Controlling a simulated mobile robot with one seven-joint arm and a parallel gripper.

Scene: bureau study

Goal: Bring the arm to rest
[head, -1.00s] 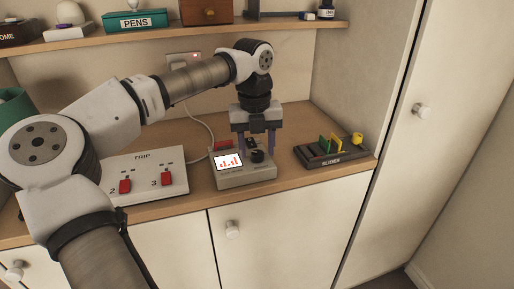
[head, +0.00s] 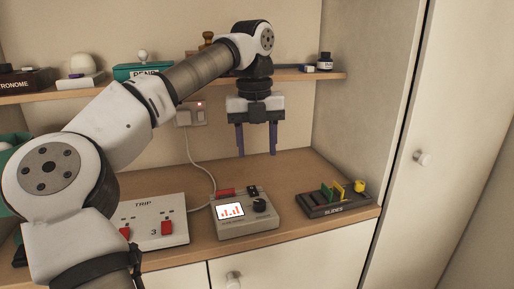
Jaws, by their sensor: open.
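My gripper (head: 257,152) hangs from the arm with its two fingers pointing down, apart and with nothing between them. It is in the air above and behind the small grey device (head: 246,227) on the counter. The device has a lit screen with red bars (head: 230,211), a dark knob (head: 260,205) and a red part at its back left. My gripper does not touch it.
A white TRIP panel (head: 147,213) with red switches stands left of the device, partly behind my arm. A black SLIDES rack (head: 336,205) stands at right. A shelf (head: 310,75) with several objects runs behind my wrist. A cable leads to a wall socket (head: 190,113).

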